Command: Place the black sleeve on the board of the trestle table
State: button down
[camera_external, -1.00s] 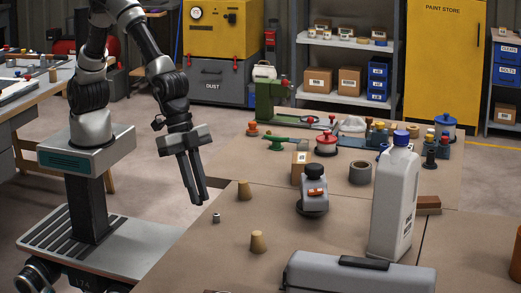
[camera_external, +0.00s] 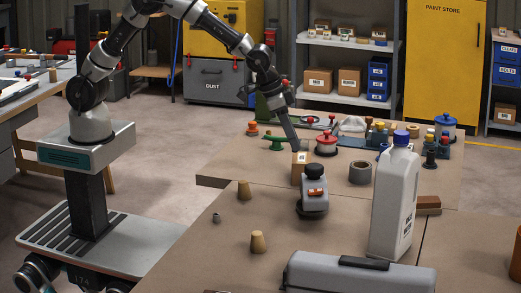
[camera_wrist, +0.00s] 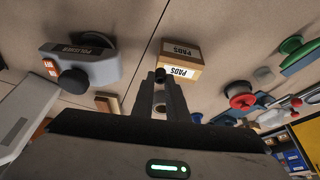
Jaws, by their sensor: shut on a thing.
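My gripper (camera_external: 296,148) is over the far part of the brown table board (camera_external: 225,172), its fingertips by the small PADS box (camera_external: 301,170). In the wrist view, the fingers (camera_wrist: 160,76) are closed together beside the PADS box (camera_wrist: 181,62), with a small dark piece between the tips. That piece looks like the black sleeve (camera_wrist: 159,75), but it is too small to see clearly. In the outside view it cannot be made out. A small dark ring-shaped piece (camera_external: 216,217) lies on the near board.
A long grey case (camera_external: 350,275) lies in front. The near-left board has bare room.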

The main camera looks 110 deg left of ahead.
jog(key=s+a+n+g+y, duration=0.1)
jog(key=s+a+n, duration=0.25)
jog(key=a, duration=1.15)
jog(key=s+a+n+y, duration=0.1)
jog(key=s+a+n, duration=0.3)
jog(key=a, duration=1)
jog(key=shift+m, duration=0.35)
jog(key=f, duration=0.2)
jog(key=s+f, duration=0.1)
jog(key=f, duration=0.1)
jog(key=s+a+f, duration=0.1)
jog(key=f, duration=0.1)
jog(key=shift+f+b, duration=0.3)
jog(key=shift+f, duration=1.75)
jog(key=shift+f, duration=0.2)
jog(key=c, duration=1.7)
grip_release()
jog(key=shift+c, duration=0.2)
